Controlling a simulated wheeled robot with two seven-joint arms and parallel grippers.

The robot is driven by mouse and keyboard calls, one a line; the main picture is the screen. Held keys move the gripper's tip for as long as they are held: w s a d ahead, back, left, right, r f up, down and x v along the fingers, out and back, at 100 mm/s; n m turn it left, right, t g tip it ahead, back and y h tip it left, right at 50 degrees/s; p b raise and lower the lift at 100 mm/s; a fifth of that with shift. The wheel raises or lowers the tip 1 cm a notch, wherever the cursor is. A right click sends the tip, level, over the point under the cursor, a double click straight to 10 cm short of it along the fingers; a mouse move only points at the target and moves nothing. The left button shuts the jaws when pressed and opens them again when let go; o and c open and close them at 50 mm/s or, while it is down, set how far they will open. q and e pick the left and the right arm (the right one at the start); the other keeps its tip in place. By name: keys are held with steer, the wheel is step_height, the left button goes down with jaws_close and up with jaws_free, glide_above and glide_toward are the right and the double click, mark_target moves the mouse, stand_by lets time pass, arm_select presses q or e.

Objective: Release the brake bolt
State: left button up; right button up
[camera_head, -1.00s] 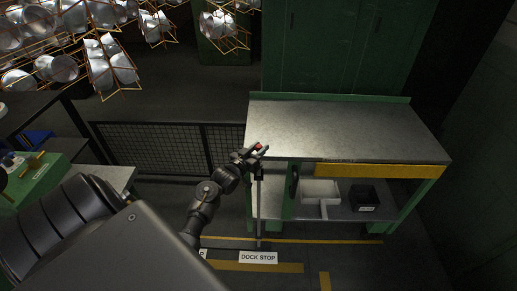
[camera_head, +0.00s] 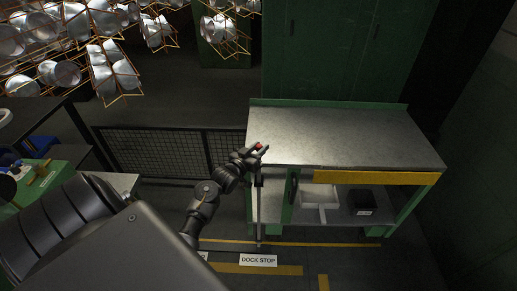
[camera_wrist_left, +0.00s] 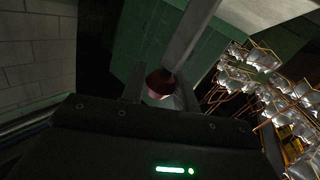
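A small red knob (camera_head: 259,147), which I take to be the brake bolt's, shows at the top of a thin upright post (camera_head: 259,210) by the left end of a green workbench (camera_head: 350,135). My left gripper (camera_head: 256,152) is at this knob. In the left wrist view the red knob (camera_wrist_left: 160,80) lies between the two fingers, in front of a grey bar (camera_wrist_left: 190,35). The fingers are close to both its sides; I cannot tell whether they press on it. My right gripper is out of view.
White (camera_head: 320,194) and black (camera_head: 361,200) bins stand on the bench's lower shelf. A mesh fence (camera_head: 155,152) runs behind my left arm. Wire racks of shiny pots (camera_head: 100,60) hang at upper left. A DOCK STOP label (camera_head: 258,260) lies by yellow floor lines.

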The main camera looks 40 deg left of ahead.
arm_select(q)
steer(key=o, duration=0.4)
steer(key=shift+r, duration=0.35)
steer(key=shift+f, duration=0.1)
steer(key=shift+s+f, duration=0.1)
steer(key=shift+s, duration=0.15)
steer(key=s+b, duration=0.2)
steer(key=s, duration=0.8)
steer(key=shift+s+d, duration=0.2)
steer(key=shift+d, duration=0.1)
